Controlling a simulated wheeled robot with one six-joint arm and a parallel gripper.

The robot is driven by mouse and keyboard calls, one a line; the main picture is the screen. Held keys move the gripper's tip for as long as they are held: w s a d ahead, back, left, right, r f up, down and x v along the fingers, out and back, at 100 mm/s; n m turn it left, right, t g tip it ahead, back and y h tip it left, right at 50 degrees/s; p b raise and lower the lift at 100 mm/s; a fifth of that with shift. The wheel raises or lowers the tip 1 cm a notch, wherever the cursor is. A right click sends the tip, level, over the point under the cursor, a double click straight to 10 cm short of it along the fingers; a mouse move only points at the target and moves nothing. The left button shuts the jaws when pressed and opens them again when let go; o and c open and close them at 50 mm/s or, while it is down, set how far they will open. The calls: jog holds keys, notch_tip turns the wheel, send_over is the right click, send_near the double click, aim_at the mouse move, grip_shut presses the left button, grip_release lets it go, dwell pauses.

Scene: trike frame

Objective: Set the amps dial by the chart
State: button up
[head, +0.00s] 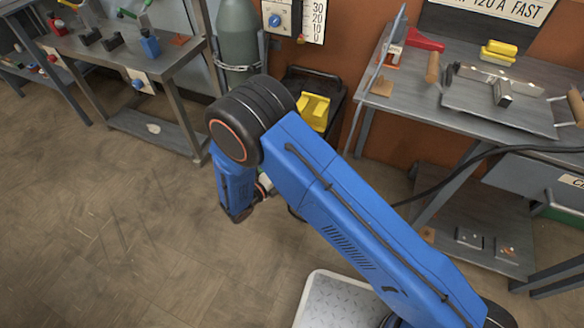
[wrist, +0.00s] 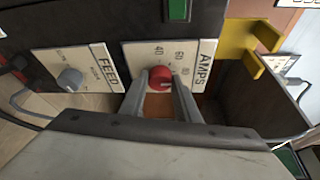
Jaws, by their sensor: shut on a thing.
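The red amps dial (wrist: 160,77) sits on a white plate marked AMPS (wrist: 198,68), with 40, 60 and 80 legible around it; the view is turned sideways. My gripper (wrist: 161,84) has a finger on each side of the dial and is shut on it. I cannot make out where the dial's pointer stands. In the head view the dial and my fingertips are hidden behind my blue arm. A white chart (head: 500,8) at the top right is cut off by the picture edge; "120 A FAST" is legible.
A grey feed dial (wrist: 70,79) sits beside the amps plate. A yellow bracket (wrist: 250,45) is on the welder's other side, also seen in the head view (head: 313,110). A grey cylinder (head: 239,40) and two workbenches stand around. The floor at left is clear.

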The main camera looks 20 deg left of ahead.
jog(key=shift+a, duration=0.1)
dwell(0.3)
jog(key=o, duration=1)
jog(key=shift+o, duration=0.2)
jog(key=shift+s, duration=0.1)
jog(key=v, duration=1.7)
jog(key=shift+s+f, duration=0.1)
jog(key=shift+s, duration=0.05)
